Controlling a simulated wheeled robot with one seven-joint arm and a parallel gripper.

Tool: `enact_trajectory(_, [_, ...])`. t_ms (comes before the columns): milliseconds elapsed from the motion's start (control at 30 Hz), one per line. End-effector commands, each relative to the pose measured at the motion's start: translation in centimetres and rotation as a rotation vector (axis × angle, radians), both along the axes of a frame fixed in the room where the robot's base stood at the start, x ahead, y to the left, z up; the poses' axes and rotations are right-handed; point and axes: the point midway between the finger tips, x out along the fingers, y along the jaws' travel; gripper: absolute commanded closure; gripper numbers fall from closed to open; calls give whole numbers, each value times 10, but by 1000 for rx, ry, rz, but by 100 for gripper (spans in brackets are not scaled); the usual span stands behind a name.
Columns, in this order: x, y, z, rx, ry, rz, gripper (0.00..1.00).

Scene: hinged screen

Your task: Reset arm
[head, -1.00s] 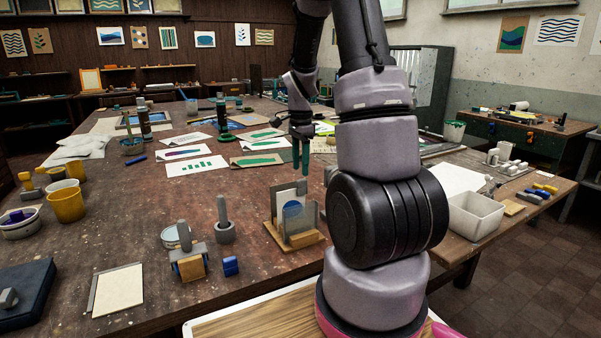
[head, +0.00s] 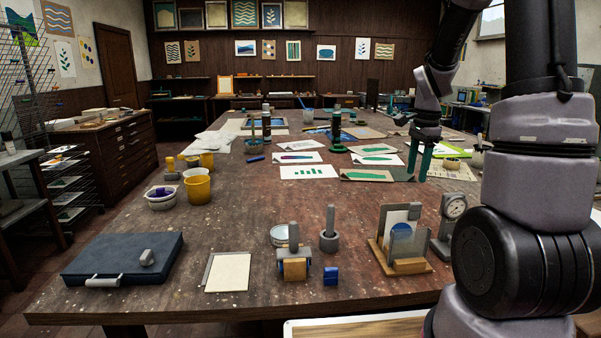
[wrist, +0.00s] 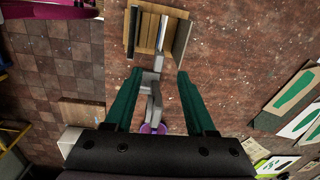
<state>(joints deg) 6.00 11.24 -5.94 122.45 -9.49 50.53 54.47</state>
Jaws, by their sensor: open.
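My gripper (head: 418,165) hangs over the right part of the big worktable (head: 300,205), its two green fingers pointing down. In the wrist view my gripper (wrist: 160,75) has its fingers spread apart with nothing held. A grey dial gauge on a stand (head: 453,213) is on the table beside my arm. In the wrist view a grey object, probably this gauge (wrist: 152,88), shows between the fingers, apparently below them. A wooden stand with upright panels (head: 408,266) is left of the gauge; it also shows in the wrist view (wrist: 147,32).
A dark blue case (head: 125,258), a pale sheet (head: 228,272), a stamp-like tool (head: 294,262) and a grey pestle-like tool (head: 329,235) are along the front. Yellow cups (head: 197,188) are at left. Prints (head: 309,172) lie farther back. The table's middle-left is fairly clear.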

Motion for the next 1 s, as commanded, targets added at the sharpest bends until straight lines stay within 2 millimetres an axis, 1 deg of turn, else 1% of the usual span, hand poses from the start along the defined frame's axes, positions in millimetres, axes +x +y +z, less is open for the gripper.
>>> enact_trajectory(33, [-6,8,20,2,-41,52,45])
enact_trajectory(67, [-12,14,31,4,-65,89,45])
enact_trajectory(100, [-19,22,47,4,-98,145,45])
enact_trajectory(167, [-32,33,68,1,-150,231,45])
enact_trajectory(200, [-41,41,82,-3,-184,291,45])
enact_trajectory(267, [-56,52,100,-11,-234,376,45])
enact_trajectory(300, [-66,59,111,-20,-268,433,45])
enact_trajectory(367, [-83,69,127,-36,-318,520,45])
enact_trajectory(400, [-94,76,136,-49,-352,576,45])
enact_trajectory(500, [-123,91,155,-86,-433,716,45])
enact_trajectory(600, [-149,103,169,-128,-504,838,45])
enact_trajectory(733, [-173,114,177,-175,-568,954,45])
enact_trajectory(867, [-185,118,180,-202,-599,1013,45])
enact_trajectory(1000, [-187,119,180,-209,-605,1028,45])
